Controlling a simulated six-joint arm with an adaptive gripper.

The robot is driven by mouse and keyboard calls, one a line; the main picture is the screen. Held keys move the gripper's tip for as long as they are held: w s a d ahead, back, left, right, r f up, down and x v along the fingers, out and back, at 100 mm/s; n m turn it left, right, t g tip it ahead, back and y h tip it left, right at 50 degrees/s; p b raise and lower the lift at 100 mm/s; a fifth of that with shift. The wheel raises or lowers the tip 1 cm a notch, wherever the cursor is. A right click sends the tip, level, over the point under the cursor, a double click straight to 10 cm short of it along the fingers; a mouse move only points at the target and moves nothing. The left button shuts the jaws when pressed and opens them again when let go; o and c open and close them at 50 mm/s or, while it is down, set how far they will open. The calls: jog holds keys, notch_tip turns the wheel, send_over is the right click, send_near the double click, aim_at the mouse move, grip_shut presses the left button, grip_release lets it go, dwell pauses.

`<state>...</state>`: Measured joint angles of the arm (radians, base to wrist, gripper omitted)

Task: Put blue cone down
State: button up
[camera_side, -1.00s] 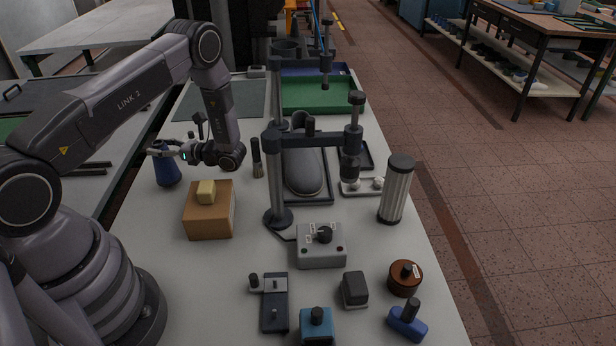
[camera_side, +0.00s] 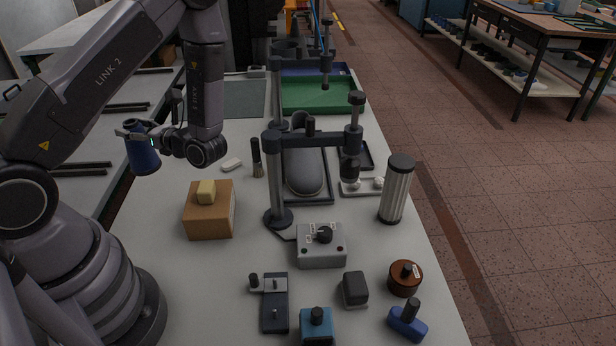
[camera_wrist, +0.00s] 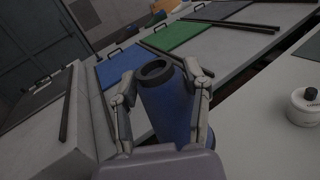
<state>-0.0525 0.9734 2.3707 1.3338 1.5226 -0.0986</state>
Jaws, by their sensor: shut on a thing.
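The blue cone (camera_side: 142,154) is a dark blue tapered spool, seen at the left in the side view. It also shows in the wrist view (camera_wrist: 172,108), with a dark ring-shaped opening at its end. My gripper (camera_side: 137,132) is shut on it, one finger on each side of the cone in the wrist view. The cone is raised and slightly tilted, near the left edge of the white table (camera_side: 160,262). The exact gap under it cannot be told.
A stand with a shoe last (camera_side: 303,165) fills the middle. A white jar (camera_wrist: 305,105) shows at right in the wrist view.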

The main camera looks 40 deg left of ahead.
jog(key=w+m+t+h, duration=0.3)
jog(key=w+m+t, duration=0.8)
jog(key=w+t, duration=0.5)
jog(key=w+a+f, duration=0.3)
jog(key=w+f, duration=0.3)
jog(key=w+a+f, duration=0.3)
jog(key=w+f, duration=0.3)
jog(key=shift+w+a+f, duration=0.35)
jog(key=shift+w+f, duration=0.05)
jog(key=o, duration=1.2)
jog(key=shift+f, duration=0.15)
jog(key=shift+o, duration=0.2)
